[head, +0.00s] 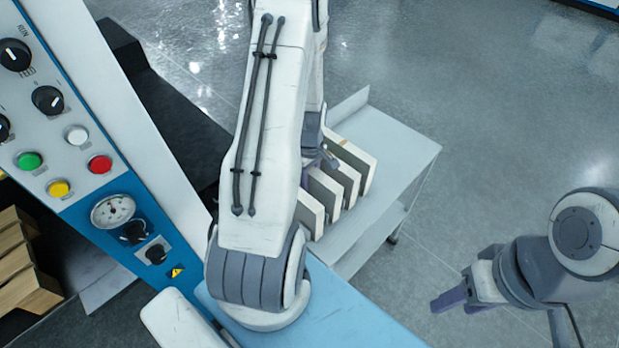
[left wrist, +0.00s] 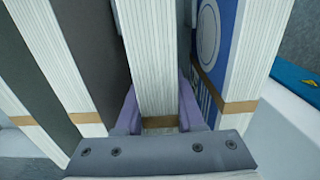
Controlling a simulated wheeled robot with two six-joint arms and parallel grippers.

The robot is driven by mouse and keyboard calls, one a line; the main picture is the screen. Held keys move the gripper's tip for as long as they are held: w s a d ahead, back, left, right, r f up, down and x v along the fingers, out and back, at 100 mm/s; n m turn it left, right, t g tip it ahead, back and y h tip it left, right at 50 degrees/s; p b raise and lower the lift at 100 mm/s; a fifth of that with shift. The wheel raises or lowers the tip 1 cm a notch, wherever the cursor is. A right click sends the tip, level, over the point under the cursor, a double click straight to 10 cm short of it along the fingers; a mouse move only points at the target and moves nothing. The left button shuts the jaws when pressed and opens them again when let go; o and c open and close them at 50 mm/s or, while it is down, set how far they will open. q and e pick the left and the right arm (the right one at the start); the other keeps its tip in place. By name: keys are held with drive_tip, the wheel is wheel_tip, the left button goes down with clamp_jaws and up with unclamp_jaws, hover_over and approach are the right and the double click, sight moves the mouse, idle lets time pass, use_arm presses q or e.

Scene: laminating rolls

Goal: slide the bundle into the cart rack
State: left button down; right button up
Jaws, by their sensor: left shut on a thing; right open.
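In the left wrist view my left gripper (left wrist: 158,108) is shut on a bundle (left wrist: 147,55), a stack of white sheet edges with a brown band, one purple finger on each side. In the head view my left arm hides most of that gripper (head: 325,160); only a bit of purple shows among the bundles. The grey cart (head: 385,165) carries several upright white slabs in a row. I cannot tell whether the held bundle is fully seated. My right gripper (head: 462,298) is open and empty at lower right, apart from the cart.
Banded bundles stand on both sides of the held one: grey-covered ones at left (left wrist: 60,60) and a blue-covered one at right (left wrist: 245,60). A machine panel (head: 85,150) with knobs and buttons fills the left. The floor right of the cart is clear.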

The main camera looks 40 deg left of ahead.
use_arm(q)
drive_tip(key=shift+f, duration=0.2)
drive_tip(key=shift+c, duration=2.2)
unclamp_jaws()
wheel_tip(320, 180, up, 10)
drive_tip(key=shift+r+b, duration=0.25)
drive_tip(key=shift+b, duration=0.2)
